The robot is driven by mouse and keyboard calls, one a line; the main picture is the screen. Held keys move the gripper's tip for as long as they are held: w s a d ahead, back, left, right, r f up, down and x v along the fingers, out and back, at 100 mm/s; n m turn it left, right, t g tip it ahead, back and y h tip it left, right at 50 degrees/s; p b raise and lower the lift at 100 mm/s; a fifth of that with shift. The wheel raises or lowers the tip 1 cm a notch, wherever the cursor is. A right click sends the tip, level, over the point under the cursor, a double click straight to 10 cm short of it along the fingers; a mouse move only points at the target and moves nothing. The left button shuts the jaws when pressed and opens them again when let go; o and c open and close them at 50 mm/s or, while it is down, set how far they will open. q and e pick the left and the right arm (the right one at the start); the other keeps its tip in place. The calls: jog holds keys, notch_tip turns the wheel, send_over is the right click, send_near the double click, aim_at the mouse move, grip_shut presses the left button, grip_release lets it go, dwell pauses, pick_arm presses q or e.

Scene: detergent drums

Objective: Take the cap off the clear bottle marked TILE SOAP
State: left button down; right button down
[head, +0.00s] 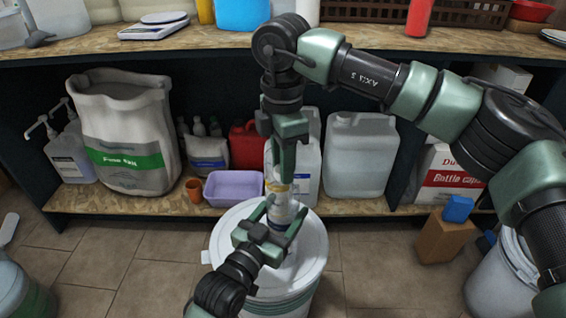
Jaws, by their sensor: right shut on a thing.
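The clear bottle (281,214) stands upright over the white lid (312,246) of a drum. Its label is too small and too covered to read. My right gripper (281,165) comes down from above and is shut at the top of the bottle; the cap is hidden between its fingers. My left gripper (280,212) reaches up from below, with its fingers on either side of the lower part of the bottle. Whether they press on it I cannot make out.
Behind, a low shelf holds a lilac tub (234,187), an orange cup (194,190), a large sack (125,130) and a pale jerrycan (360,155). A brown block (445,238) with a blue piece (458,208) on it stands at right. Tiled floor is free left of the drum.

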jog(key=n, duration=0.7)
jog(key=shift+n, duration=0.4)
jog(key=n, duration=1.4)
jog(key=shift+r, duration=0.1)
jog(key=n, duration=2.1)
jog(key=shift+n, duration=0.4)
jog(key=n, duration=0.6)
